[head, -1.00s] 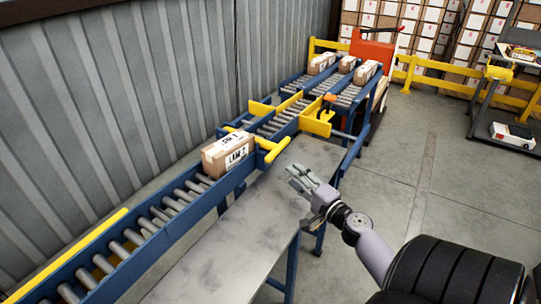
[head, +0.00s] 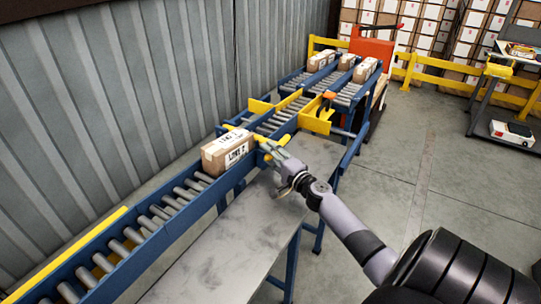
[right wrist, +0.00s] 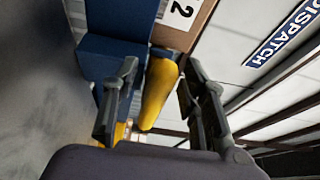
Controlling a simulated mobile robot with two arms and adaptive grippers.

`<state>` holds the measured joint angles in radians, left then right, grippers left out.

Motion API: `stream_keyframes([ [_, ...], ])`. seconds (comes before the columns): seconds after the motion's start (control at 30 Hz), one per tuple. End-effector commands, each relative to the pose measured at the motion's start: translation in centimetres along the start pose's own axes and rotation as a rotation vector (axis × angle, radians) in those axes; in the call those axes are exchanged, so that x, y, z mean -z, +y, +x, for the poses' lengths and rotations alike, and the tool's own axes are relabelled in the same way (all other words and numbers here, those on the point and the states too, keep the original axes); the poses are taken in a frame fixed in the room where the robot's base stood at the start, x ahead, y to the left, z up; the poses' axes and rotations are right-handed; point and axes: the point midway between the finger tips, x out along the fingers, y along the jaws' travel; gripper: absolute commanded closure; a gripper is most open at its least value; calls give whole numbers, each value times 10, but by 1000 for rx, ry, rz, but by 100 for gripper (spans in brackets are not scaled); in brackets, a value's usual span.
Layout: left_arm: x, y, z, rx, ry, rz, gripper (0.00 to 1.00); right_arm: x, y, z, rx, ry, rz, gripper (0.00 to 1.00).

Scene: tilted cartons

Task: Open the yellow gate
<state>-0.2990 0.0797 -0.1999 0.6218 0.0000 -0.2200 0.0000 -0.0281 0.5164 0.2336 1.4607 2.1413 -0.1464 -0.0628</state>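The yellow gate (head: 262,137) is a bar across the roller conveyor, just behind a carton. Its rounded yellow handle end (right wrist: 158,92) shows in the right wrist view. My right gripper (head: 268,147) is at the near end of the gate, over the conveyor's near side rail. In the right wrist view the gripper (right wrist: 160,75) is open, with one finger on each side of the yellow handle. Gaps show beside the handle, so it does not look clamped. The gripper hides part of the gate in the head view. My left gripper is not in view.
A labelled carton (head: 227,152) sits on the rollers against the gate. A grey metal table (head: 215,250) stands beside the conveyor. Several cartons rest on the far rollers (head: 350,92), near yellow guides (head: 318,122). A corrugated wall (head: 110,100) runs behind.

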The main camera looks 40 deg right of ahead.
Motion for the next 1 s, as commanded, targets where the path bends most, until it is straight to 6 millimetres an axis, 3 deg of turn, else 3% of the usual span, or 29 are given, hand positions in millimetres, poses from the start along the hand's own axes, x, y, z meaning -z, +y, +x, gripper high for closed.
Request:
stream_keyframes([
  [0.63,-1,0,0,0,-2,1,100,0,0,0,0,0,0,100],
  [1.0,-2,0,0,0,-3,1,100,0,1,-1,-1,0,1,100],
])
